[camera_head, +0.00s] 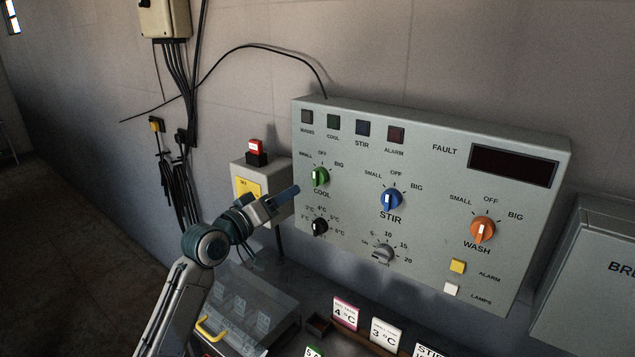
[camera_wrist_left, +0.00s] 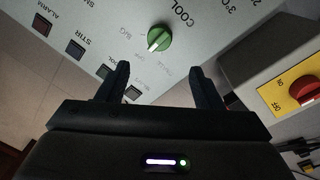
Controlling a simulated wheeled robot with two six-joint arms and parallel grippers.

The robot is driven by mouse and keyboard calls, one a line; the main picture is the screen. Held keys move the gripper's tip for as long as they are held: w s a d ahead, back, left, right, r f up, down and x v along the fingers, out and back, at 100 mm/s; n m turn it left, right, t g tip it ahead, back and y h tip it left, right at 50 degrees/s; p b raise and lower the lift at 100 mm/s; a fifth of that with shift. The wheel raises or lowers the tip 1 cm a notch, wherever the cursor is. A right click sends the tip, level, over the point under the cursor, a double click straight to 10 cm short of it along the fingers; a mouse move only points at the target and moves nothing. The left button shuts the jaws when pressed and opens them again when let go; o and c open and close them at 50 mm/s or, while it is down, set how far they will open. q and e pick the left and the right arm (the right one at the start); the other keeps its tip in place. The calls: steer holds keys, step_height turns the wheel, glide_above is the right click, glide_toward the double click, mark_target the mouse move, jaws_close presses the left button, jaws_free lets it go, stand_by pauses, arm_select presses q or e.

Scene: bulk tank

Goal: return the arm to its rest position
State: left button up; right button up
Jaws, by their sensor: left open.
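My left arm comes in from the bottom left of the head view. Its gripper (camera_head: 288,193) is in front of the left edge of the grey control panel (camera_head: 440,150), just below and left of the green COOL knob (camera_head: 319,177). In the left wrist view the two dark fingers (camera_wrist_left: 160,72) stand apart with nothing between them. The green knob (camera_wrist_left: 159,38) shows beyond the fingertips, apart from them. My right gripper is not in view.
A small grey box (camera_head: 280,212) with a yellow plate is on the wall behind the gripper; its red rotary switch (camera_wrist_left: 306,89) shows in the left wrist view. A clear-lidded case (camera_head: 250,305) with a yellow handle and several label cards (camera_head: 385,332) lie below the panel.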

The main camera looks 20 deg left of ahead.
arm_select(q)
steer(key=s+d+f+m+g+y, duration=0.1)
steer(key=s+d+f+g+y, duration=0.15)
steer(key=s+f, duration=0.75)
steer(key=s+d+f+m+g+y, duration=0.15)
steer(key=s+f+g, duration=0.4)
steer(key=f, duration=0.85)
steer(key=s+a+f+m+g+y, duration=0.1)
steer(key=s+f+g, duration=0.15)
steer(key=s, duration=0.55)
steer(key=s+a+f+g+y, duration=0.15)
steer(key=s+f, duration=0.25)
steer(key=s, duration=0.5)
steer(key=s+a+f+m+g+y, duration=0.1)
steer(key=s+f+y, duration=0.15)
steer(key=s, duration=0.55)
step_height(320, 180, down, 30)
steer(key=a+g, duration=0.2)
steer(key=a, duration=0.1)
steer(key=s+a+f+g+h, duration=0.1)
steer(key=s+f, duration=1.8)
steer(key=f, duration=0.1)
steer(key=shift+n, duration=0.45)
steer(key=shift+a, duration=0.1)
